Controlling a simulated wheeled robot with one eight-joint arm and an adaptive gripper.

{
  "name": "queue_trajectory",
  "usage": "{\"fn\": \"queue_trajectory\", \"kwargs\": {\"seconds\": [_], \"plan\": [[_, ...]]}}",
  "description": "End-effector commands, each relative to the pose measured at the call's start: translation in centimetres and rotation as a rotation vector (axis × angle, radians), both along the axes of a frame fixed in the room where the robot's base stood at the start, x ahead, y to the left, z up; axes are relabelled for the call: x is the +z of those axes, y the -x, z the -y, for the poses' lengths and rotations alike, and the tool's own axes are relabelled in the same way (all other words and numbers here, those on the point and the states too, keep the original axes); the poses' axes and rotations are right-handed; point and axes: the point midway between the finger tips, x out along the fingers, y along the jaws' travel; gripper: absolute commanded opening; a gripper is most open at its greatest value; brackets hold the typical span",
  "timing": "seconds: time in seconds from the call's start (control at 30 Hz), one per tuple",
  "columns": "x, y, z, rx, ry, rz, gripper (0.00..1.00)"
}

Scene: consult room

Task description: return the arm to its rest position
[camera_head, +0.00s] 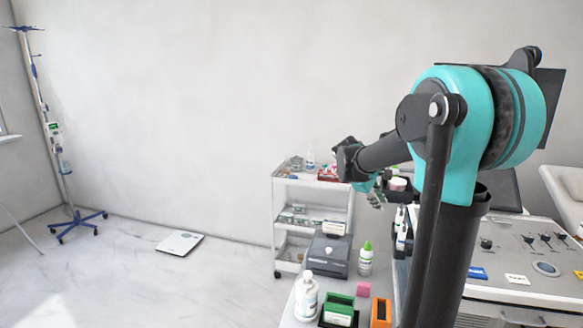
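My arm, teal and black, stands at the right of the head view. Its forearm reaches left to a dark joint, and my gripper (376,198) hangs below that, small and partly hidden among arm parts and trolley items. I cannot tell whether its fingers are open or shut, or whether anything is between them.
A white trolley (314,184) with bottles and small items stands behind the gripper. A nearer counter bears a grey device (328,254), a green-capped bottle (366,260), a white bottle (306,297), and green (339,307) and orange (381,313) holders. The left floor holds a scale (180,242) and drip stand (53,130).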

Motion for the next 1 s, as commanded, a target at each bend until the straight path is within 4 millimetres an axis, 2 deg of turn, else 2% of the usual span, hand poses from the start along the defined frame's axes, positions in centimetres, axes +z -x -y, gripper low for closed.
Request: {"fn": "queue_trajectory", "kwargs": {"seconds": [0.03,0.3,0.4,0.5,0.6,0.7,1.0], "plan": [[-1.8,2.8,-0.5,-0.043,-0.069,0.033,0.18],[-10.8,16.1,-5.2,-0.315,-0.46,0.19,0.18],[-13.7,20.5,-7.1,-0.419,-0.591,0.229,0.18],[-15.9,24.0,-8.6,-0.507,-0.697,0.257,0.18],[-17.4,26.3,-9.7,-0.57,-0.767,0.271,0.18],[-18.1,27.4,-10.3,-0.602,-0.804,0.278,0.18],[-18.3,27.7,-10.5,-0.611,-0.815,0.28,0.18]]}}
